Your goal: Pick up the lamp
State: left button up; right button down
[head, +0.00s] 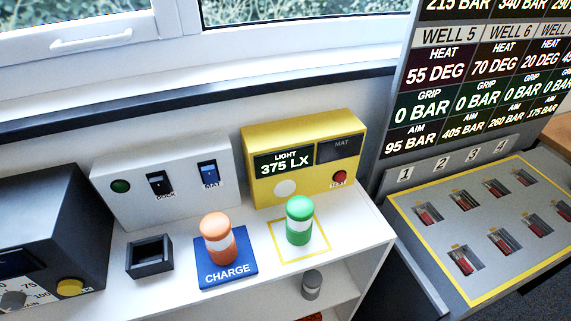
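Two short upright cylinders look like lamps; I cannot tell which one the task means. One, orange with a white band (218,238), stands on a blue pad marked CHARGE (226,271). The other, green with a white band (299,220), stands to its right inside a yellow square outline (322,246) on the white shelf top (180,297). They are apart from each other. Neither of my grippers is in view.
A black open box (149,257) sits left of the pad. Behind are a white switch box (165,180) and a yellow light meter (303,157) reading 375 LX. A dark machine (50,235) stands left. A grey cylinder (312,284) is on the lower shelf. A grey slotted panel (490,226) is right.

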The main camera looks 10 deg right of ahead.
aim_at(299, 209)
jog(key=z, duration=0.05)
jog(key=k, duration=1.1)
jog(key=u, duration=0.9)
jog(key=i, duration=1.15)
jog(key=z, duration=0.85)
